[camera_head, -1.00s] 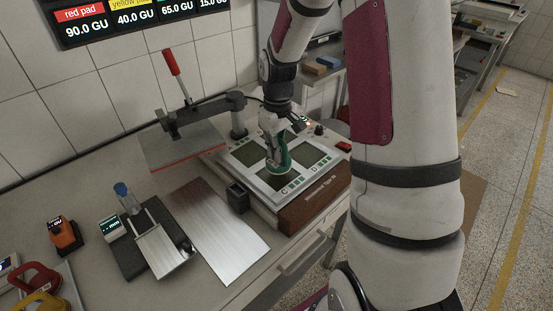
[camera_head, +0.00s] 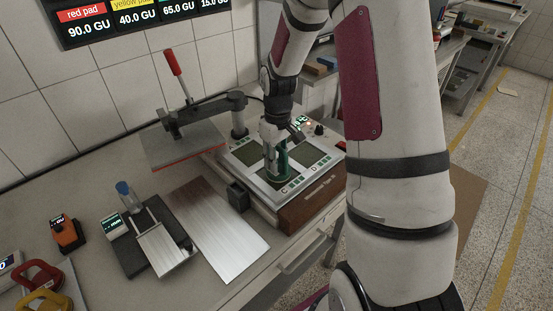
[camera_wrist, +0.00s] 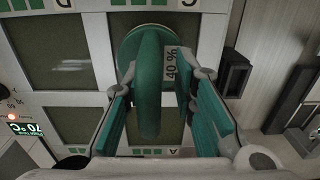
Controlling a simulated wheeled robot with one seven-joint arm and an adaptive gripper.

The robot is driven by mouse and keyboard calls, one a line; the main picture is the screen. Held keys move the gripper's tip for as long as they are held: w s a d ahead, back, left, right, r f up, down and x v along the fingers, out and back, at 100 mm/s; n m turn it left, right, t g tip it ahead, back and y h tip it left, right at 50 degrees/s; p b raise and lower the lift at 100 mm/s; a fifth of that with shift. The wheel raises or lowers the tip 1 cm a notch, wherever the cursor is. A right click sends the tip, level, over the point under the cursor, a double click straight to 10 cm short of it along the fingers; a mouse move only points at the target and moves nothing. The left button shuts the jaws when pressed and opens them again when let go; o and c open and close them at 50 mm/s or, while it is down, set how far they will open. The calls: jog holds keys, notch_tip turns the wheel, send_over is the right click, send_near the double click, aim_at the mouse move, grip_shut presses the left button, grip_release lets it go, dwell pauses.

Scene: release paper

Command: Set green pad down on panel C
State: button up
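Whether the base touches the panel flat is hard to tell. My gripper (camera_wrist: 155,80) is open, with its green-lined fingers on either side of the handle and visible gaps beside it. In the head view my gripper (camera_head: 276,165) points down over the front of the panel plate (camera_head: 262,193) and hides most of the pad.
A press with a red handle (camera_head: 174,63) stands behind left. A small dark open box (camera_head: 238,195) and a bare metal sheet (camera_head: 215,225) lie left of the panel plate. Red (camera_head: 38,277) and yellow (camera_head: 45,301) pads sit at the lower left.

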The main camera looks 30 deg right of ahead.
notch_tip(320, 180, up, 11)
jog(key=shift+w+d+r+b, duration=0.1)
jog(key=shift+d+r+b, duration=0.05)
jog(key=shift+b, duration=0.45)
jog(key=s+a+r+m+t, duration=0.1)
jog(key=s+a+r+t, duration=0.1)
jog(key=s+a+r, duration=0.75)
jog(key=s+a+r+t, duration=0.1)
jog(key=s+r, duration=0.1)
jog(key=s, duration=0.3)
jog(key=s+a+r+m+t, duration=0.1)
jog(key=s+a+r+t, duration=0.1)
jog(key=s, duration=0.4)
jog(key=shift+s+a+r, duration=0.15)
jog(key=shift+r, duration=0.05)
